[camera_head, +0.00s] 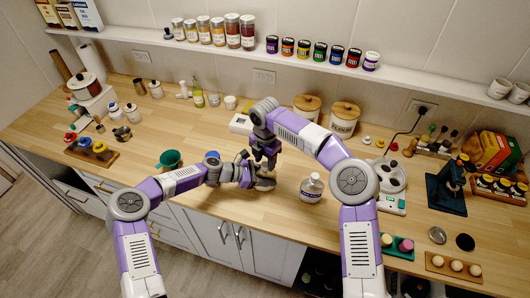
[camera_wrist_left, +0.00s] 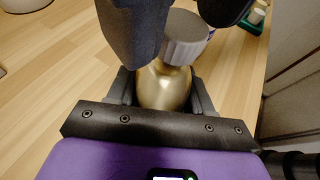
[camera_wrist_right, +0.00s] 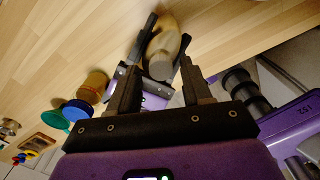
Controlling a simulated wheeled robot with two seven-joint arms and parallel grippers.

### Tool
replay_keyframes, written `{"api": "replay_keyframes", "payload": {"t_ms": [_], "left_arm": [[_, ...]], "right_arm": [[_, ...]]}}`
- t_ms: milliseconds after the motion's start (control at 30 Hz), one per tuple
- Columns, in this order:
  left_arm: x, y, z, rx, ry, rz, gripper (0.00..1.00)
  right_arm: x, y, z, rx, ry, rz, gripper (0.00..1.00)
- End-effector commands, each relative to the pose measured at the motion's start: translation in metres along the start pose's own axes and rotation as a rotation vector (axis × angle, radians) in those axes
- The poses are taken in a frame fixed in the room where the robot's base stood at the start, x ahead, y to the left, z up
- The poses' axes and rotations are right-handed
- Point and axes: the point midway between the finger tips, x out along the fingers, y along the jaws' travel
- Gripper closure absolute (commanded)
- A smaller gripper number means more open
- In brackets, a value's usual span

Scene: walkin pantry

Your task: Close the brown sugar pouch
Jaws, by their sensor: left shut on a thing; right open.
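The gold-tan pouch (camera_wrist_left: 163,88) stands between the fingers of my left gripper (camera_wrist_left: 165,95), which is shut on its body. A ridged grey cap (camera_wrist_left: 185,40) shows at the pouch's upper end; I cannot tell how far it is turned on. The pouch also shows in the right wrist view (camera_wrist_right: 163,42). My right gripper (camera_wrist_right: 157,70) is open, with its dark fingers on either side of the cap. In the head view both grippers meet over the counter, and they partly hide the pouch (camera_head: 266,184).
A labelled bottle (camera_head: 311,190) stands just right of the pouch. Canisters (camera_head: 345,118) stand behind. The counter's front edge (camera_head: 250,204) is close.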

Motion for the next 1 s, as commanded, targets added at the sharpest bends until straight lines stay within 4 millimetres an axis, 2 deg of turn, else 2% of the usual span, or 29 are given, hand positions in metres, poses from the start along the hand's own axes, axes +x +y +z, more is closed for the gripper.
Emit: {"api": "replay_keyframes", "payload": {"t_ms": [133, 400, 733, 900, 1000], "left_arm": [[0.0006, -0.0008, -0.002, -0.001, 0.003, -0.001, 1.0], [0.0006, -0.0007, -0.002, -0.001, 0.003, -0.001, 1.0], [0.0006, -0.0008, -0.002, 0.001, 0.003, -0.001, 1.0], [0.0006, -0.0009, -0.0019, 0.001, 0.003, -0.002, 1.0], [0.0007, -0.0009, -0.0018, 0.002, 0.003, -0.002, 1.0]], "right_arm": [[0.0077, 0.0002, -0.0006, -0.001, 0.001, 0.001, 0.51], [0.0083, 0.0002, -0.0004, -0.001, 0.0, 0.001, 0.51], [0.0079, 0.0004, -0.0003, -0.001, 0.0, 0.002, 1.0], [0.0076, 0.0006, -0.0002, 0.02, -0.001, 0.003, 1.0], [0.0071, 0.0005, 0.0, 0.122, -0.003, 0.002, 1.0]]}}
